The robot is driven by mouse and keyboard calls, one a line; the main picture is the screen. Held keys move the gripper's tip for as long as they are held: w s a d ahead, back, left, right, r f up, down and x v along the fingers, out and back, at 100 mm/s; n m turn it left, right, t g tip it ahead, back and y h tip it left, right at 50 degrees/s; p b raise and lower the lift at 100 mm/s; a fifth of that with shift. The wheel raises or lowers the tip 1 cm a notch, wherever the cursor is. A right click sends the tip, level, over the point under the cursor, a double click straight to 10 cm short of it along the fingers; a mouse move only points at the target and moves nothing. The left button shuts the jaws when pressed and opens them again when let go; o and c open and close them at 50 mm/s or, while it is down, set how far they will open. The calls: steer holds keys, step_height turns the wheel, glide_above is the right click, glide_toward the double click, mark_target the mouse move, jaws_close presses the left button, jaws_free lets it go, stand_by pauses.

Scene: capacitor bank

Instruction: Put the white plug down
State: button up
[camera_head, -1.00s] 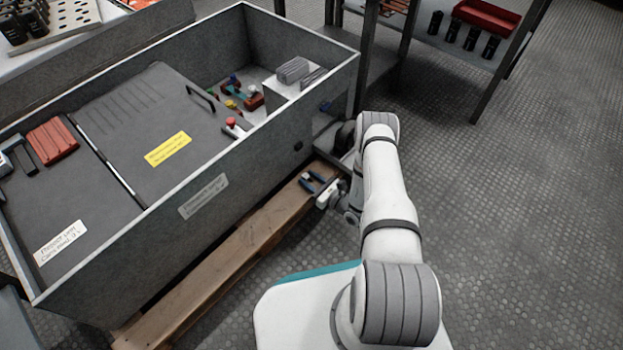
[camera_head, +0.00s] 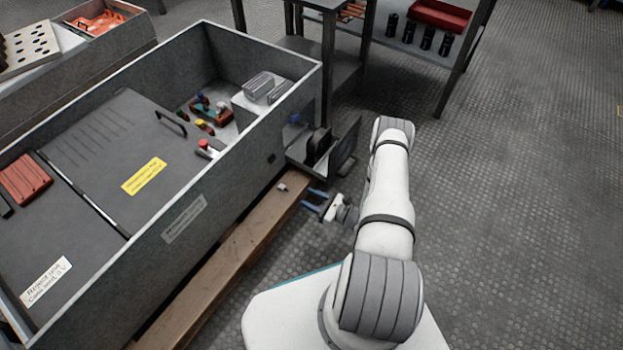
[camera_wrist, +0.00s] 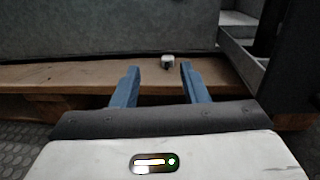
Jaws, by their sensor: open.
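A small white plug (camera_head: 282,187) rests on the wooden plank (camera_head: 232,255) beside the grey bin, near the plank's far end. In the wrist view the plug (camera_wrist: 168,61) stands on the plank, ahead of and between my fingertips, nearer the right one. My gripper (camera_head: 312,199) is open, with its blue fingers pointing toward the plug. The gripper also shows in the wrist view (camera_wrist: 158,68), with nothing between its fingers. The plug and the fingers look apart.
The grey bin (camera_head: 190,222) holds a panel with a yellow label, and red, yellow and blue parts in its far compartment. A dark open box-like part (camera_head: 325,150) stands at the bin's right corner. A shelf with black cylinders is behind. The floor (camera_head: 520,200) at right is clear.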

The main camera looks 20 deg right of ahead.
steer(key=s+a+r+n+g+y, duration=0.1)
steer(key=a+r+n+g, duration=0.3)
steer(key=r, duration=0.6)
steer(key=a+r+n+g, duration=0.2)
steer(key=r+n+g, duration=0.4)
steer(key=r, duration=0.3)
steer(key=s+a+r+n+g+y, duration=0.1)
steer(key=a+r+n+g, duration=0.4)
steer(key=r, duration=0.5)
steer(key=s+d+r+n+t+h, duration=0.1)
steer(key=s+d+r+n+h, duration=0.1)
steer(key=s+r+n+h, duration=0.4)
steer(key=s+d+r+n+t+h, duration=0.1)
steer(key=s+d+r+n+h, duration=0.2)
steer(key=s+r+n+h, duration=0.3)
steer(key=s+r+h, duration=0.1)
steer(key=s+r, duration=0.4)
steer(key=r, duration=0.1)
steer(key=shift+s+r+n+t+h, duration=0.15)
steer(key=shift+r+n+t+h, duration=0.15)
steer(key=shift+h, duration=0.1)
step_height(320, 180, up, 37)
steer(key=t+p, duration=0.1)
steer(key=p, duration=3.3)
steer(key=shift+s+r, duration=0.2)
steer(key=shift+s, duration=0.05)
